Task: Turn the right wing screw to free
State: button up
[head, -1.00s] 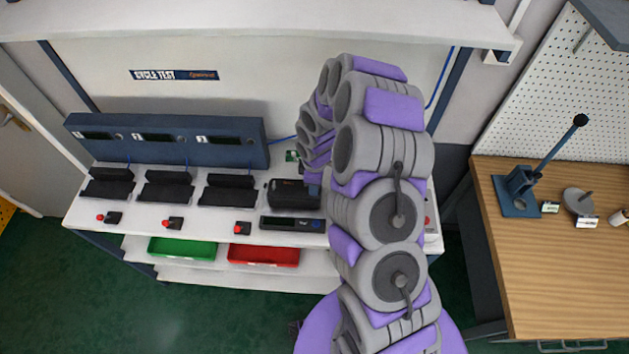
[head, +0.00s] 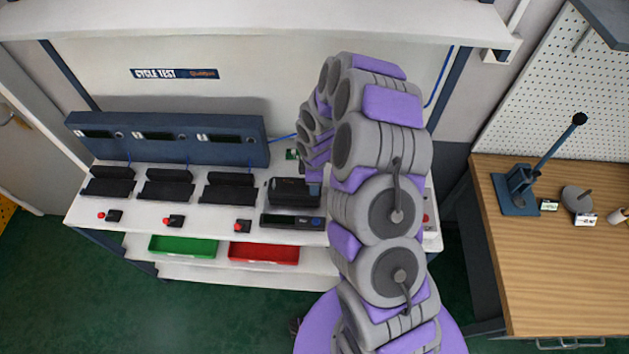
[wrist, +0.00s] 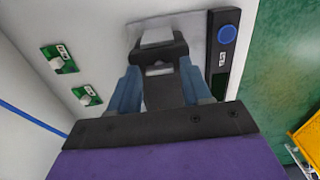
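A black device (head: 294,192) sits on the white bench, just left of my arm in the head view. My gripper is mostly hidden behind my own arm there. In the wrist view my gripper (wrist: 160,72) points at a black part (wrist: 158,47) with a pale grey face. Its two blue fingers stand apart, one on each side of that part. I cannot tell whether they touch it. No wing screw can be made out in either view.
A dark panel with a blue knob (wrist: 227,34) lies close right of the fingers. Two small green cards (wrist: 60,58) lie to the left. The bench also holds black cradles (head: 168,186), red buttons and a blue display box (head: 166,138). A wooden table (head: 560,270) stands right.

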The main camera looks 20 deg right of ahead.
jog(key=shift+o, duration=0.8)
jog(key=shift+r, duration=0.1)
notch_tip(320, 180, up, 17)
dwell(0.5)
